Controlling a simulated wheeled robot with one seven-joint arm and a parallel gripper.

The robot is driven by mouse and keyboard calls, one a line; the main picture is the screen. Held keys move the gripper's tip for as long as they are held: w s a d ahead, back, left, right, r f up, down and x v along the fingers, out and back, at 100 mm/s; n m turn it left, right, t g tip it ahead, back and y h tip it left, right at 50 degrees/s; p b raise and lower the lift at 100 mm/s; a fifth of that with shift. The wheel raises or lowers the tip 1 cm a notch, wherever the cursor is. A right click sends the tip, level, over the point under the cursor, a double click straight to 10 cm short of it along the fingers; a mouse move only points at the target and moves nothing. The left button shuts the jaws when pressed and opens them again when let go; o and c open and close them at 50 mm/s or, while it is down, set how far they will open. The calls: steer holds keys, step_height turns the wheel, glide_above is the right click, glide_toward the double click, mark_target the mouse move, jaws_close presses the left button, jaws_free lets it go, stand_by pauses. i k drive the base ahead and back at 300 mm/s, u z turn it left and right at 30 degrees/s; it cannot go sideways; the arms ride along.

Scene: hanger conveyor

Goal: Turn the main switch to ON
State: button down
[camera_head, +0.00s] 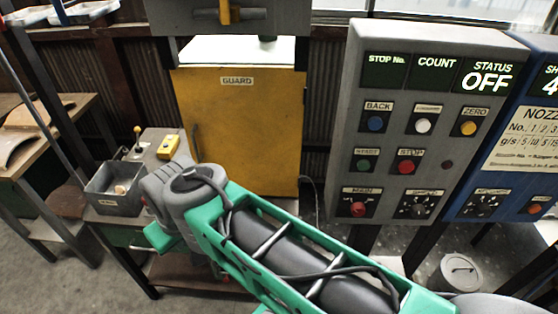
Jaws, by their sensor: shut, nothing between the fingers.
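The main switch (358,209) is a red rotary knob under a "MAIN" label, at the lower left of the grey control panel (342,130). Its exact pointer direction is too small to tell. The status display (487,76) at the panel's top right reads OFF. My green and grey arm crosses the lower middle of the view, below and left of the switch, and does not cover it. My gripper's fingers do not show; they are out of sight beyond or behind the arm.
The panel also carries several buttons and a black selector knob (418,206) right of the main switch. A blue panel (515,150) adjoins on the right. A yellow guard cabinet (240,125) stands behind my arm. A grey bin (118,188) sits on the left bench. A lidded bucket (459,272) stands below.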

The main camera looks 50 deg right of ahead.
mark_target(357, 208)
steer(key=z, duration=0.6)
steer(key=k, duration=0.7)
steer(key=z, duration=1.15)
steer(key=i, duration=0.5)
steer(key=u, duration=0.05)
